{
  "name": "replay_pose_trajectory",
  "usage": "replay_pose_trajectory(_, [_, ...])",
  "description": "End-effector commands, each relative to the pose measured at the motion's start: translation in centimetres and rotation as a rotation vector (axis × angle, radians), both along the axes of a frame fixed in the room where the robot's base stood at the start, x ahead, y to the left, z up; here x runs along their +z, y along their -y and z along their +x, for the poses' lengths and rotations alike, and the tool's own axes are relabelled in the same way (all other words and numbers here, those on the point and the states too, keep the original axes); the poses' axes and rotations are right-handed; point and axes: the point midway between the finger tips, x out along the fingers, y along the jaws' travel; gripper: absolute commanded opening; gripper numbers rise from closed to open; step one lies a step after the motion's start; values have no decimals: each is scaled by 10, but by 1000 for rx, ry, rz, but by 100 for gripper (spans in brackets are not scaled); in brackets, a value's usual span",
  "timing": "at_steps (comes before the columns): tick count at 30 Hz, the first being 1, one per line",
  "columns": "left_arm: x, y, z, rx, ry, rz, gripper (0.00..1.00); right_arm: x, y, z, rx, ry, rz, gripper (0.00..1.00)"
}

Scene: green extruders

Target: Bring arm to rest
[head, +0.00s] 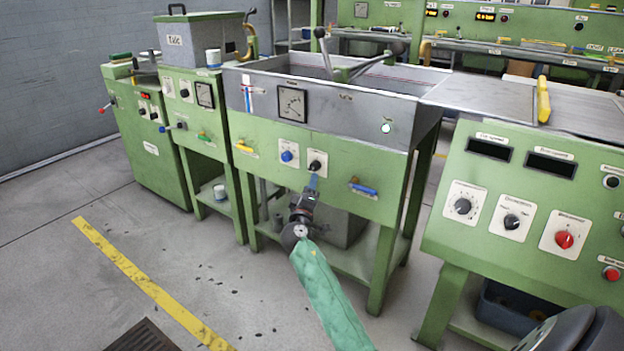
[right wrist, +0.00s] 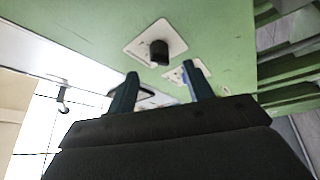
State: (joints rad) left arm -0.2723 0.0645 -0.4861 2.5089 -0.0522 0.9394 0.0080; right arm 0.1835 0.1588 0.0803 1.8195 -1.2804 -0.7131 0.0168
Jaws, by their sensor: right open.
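My right arm, in a green sleeve, reaches up from the bottom of the head view. Its gripper (head: 309,187) is in front of the green panel of the middle machine (head: 262,141), just below a black knob (head: 315,165). In the right wrist view the two fingers (right wrist: 160,88) are apart with nothing between them. The black knob (right wrist: 159,52) on its white plate lies beyond the fingertips, and the gripper appears apart from it. My left gripper is not in view.
A blue knob (head: 287,156) and a blue-yellow handle (head: 363,188) flank the gripper on the panel. A green control console (head: 510,247) stands to the right. A shelf (head: 345,258) lies under the machine. Floor at left, with a yellow line (head: 140,278), is clear.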

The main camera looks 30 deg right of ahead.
Motion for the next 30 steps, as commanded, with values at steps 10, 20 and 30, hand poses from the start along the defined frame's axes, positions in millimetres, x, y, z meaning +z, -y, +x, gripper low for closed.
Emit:
replay_pose_trajectory(10, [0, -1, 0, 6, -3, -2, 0, -3, -7, -7, -1, 0, 0, 52])
replay_pose_trajectory(20, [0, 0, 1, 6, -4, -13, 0, -3, -7, -7, 0, 0, 0, 52])
replay_pose_trajectory(30, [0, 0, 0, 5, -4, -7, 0, 15, -53, 20, 293, 55, -47, 52])
